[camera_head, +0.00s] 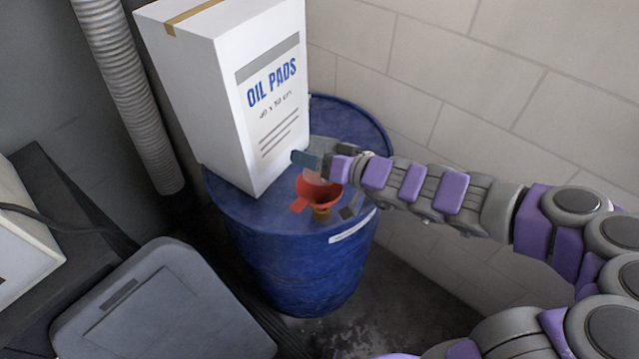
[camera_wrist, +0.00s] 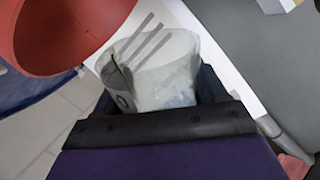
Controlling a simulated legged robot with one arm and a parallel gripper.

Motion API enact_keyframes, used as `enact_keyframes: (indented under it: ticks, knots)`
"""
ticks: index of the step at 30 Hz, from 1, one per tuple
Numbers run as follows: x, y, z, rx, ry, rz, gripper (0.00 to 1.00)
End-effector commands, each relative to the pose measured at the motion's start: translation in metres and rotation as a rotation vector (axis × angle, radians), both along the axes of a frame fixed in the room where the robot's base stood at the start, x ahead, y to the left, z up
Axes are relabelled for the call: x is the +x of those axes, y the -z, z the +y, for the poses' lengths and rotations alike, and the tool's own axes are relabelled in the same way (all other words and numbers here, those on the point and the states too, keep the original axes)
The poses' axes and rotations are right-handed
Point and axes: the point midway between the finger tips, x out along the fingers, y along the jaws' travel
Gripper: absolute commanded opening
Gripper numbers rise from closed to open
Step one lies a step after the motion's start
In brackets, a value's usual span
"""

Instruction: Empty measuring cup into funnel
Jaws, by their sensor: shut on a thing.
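The red funnel (camera_head: 317,191) stands in the top of the blue drum (camera_head: 290,250), with a yellowish-brown part under its bowl. My gripper (camera_head: 318,160) is just above and behind the funnel. In the wrist view my gripper (camera_wrist: 160,98) is shut on the measuring cup (camera_wrist: 172,72), a clear, whitish cup with grey marks. The cup looks tilted and is close beside the red funnel (camera_wrist: 65,30) at the upper left. In the head view the cup is a faint pale shape between gripper and funnel. I cannot tell whether anything is in it.
A tall white box (camera_head: 225,95) marked "OIL PADS" stands on the drum, close left of my gripper. A light block wall (camera_head: 450,90) is behind. A grey lidded bin (camera_head: 165,310) and a ribbed hose (camera_head: 130,90) are at the left.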

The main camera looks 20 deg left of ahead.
Motion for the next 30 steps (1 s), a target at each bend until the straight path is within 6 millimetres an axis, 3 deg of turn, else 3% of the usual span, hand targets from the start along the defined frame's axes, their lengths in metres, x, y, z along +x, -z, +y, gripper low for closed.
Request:
enact_keyframes:
  ticks: [11, 30]
  knots:
    - [0.0, 0.0, 0.0, 0.0, 0.0, 0.003, 0.39]
    - [0.011, 0.002, 0.0, -0.006, 0.002, 0.202, 0.39]
